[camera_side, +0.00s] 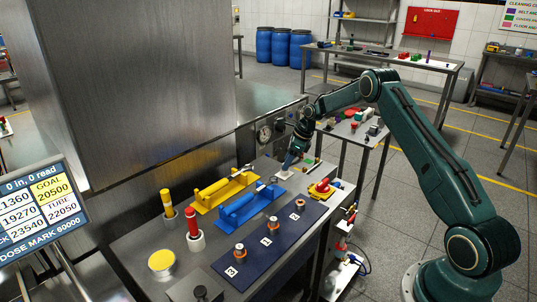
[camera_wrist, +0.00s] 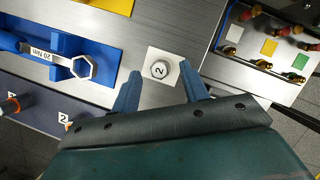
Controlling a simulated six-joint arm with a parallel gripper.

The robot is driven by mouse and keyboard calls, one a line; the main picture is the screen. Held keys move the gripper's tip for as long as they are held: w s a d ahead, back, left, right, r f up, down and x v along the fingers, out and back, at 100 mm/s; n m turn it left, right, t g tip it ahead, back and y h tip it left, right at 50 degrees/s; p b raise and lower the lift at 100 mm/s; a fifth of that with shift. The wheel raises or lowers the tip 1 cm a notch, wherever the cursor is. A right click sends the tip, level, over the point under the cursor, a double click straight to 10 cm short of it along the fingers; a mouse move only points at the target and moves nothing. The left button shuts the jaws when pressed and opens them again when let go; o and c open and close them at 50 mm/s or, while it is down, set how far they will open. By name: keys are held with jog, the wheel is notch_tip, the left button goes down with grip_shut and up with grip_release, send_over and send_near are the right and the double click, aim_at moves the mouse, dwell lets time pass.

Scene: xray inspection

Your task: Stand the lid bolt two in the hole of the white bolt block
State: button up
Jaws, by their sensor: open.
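The lid bolt two (camera_wrist: 160,69) is a pale grey bolt with a "2" on its head. In the wrist view it appears upright in the middle of the white bolt block (camera_wrist: 176,54); its shank is hidden. The block also shows in the side view (camera_side: 283,176), partly behind my gripper. My gripper (camera_wrist: 160,72) is open, its two blue fingers apart with tips to the left and right of the bolt head. No finger visibly touches it. In the side view my gripper (camera_side: 287,168) points down over the block.
Left of the block is a blue tray (camera_wrist: 107,50) with a wrench marked 20 Nm (camera_wrist: 80,67). A yellow tray (camera_side: 205,205) lies behind it. A dark mat (camera_side: 250,255) with several numbered pieces is in front.

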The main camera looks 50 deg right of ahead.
jog(key=v, duration=1.2)
jog(key=shift+r, duration=0.25)
jog(key=shift+s+d, duration=0.1)
jog(key=s+a+r+n+h, duration=0.1)
jog(key=s+a+r+n, duration=0.55)
jog(key=a+r, duration=0.3)
jog(key=s+a+r+n, duration=0.6)
jog(key=a+r+n, duration=0.2)
jog(key=a, duration=0.2)
jog(key=s+a+f+n+t, duration=0.1)
jog(key=s+a+n, duration=0.3)
jog(key=s+n, duration=0.3)
jog(key=s+a+f+n+h, duration=0.1)
jog(key=s+a+n, duration=0.3)
jog(key=s, duration=1.2)
jog(key=shift+s+a+n+t, duration=0.3)
jog(key=shift+n+t, duration=0.1)
jog(key=shift+n, duration=1.75)
